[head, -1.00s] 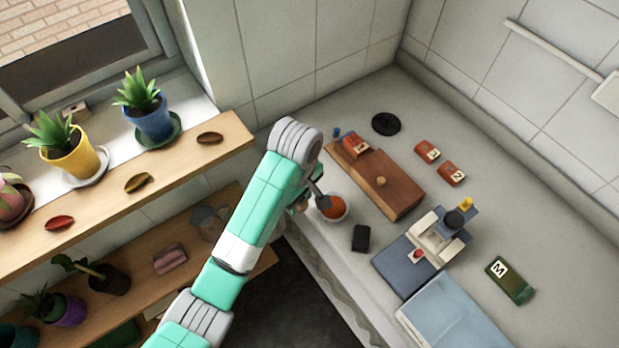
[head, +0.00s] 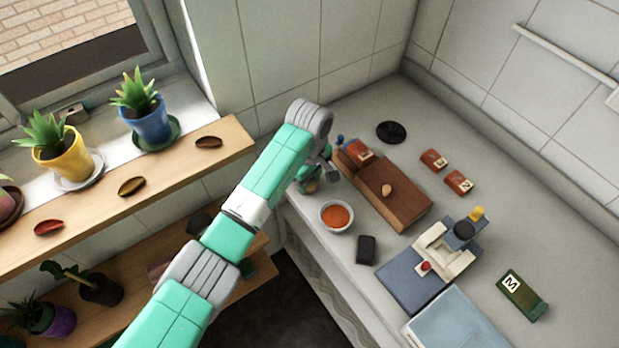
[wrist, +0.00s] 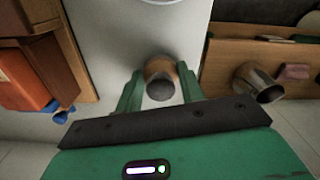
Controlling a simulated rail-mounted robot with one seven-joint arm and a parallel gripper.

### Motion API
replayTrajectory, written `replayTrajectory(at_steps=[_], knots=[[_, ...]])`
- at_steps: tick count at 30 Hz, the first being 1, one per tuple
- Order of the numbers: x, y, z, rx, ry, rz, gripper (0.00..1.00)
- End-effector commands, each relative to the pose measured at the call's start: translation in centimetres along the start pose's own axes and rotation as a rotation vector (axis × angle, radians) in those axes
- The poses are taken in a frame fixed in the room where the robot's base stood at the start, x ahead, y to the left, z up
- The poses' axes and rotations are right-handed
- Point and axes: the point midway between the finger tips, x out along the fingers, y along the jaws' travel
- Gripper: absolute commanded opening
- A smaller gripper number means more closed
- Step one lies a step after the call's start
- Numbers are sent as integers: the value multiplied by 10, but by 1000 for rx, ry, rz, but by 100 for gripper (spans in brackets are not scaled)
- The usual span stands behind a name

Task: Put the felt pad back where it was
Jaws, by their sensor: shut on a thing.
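My gripper (wrist: 160,88) is shut on a short round thing (wrist: 161,80) with a tan-brown side and a dark grey end, between the green fingers in the wrist view. In the head view my gripper (head: 316,178) is at the counter's left edge, above and left of the bowl of orange-red stuff (head: 336,216), partly hidden by my arm. No thing is clearly marked as the felt pad. A small black block (head: 366,250) lies below the bowl, and a flat black disc (head: 391,132) lies at the back; I cannot tell whether either is the pad.
A brown wooden box (head: 403,203) with a red piece on top stands right of my gripper. Red blocks, a blue-grey device (head: 410,282) and a green box (head: 522,296) lie on the counter. Shelves with potted plants are at left. The wrist view shows a metal can (wrist: 258,84).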

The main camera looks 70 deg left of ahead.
Motion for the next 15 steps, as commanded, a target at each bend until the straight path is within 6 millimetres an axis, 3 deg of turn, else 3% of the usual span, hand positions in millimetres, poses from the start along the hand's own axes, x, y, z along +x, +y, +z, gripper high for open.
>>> replayTrajectory(at_steps=[5, 6, 9, 15], knots=[[3, 0, 0, -1, -1, 0, 20], [3, 0, 0, -1, -1, 0, 42], [3, 0, 0, -1, -1, 0, 60], [3, 0, 0, 0, 0, 0, 60]])
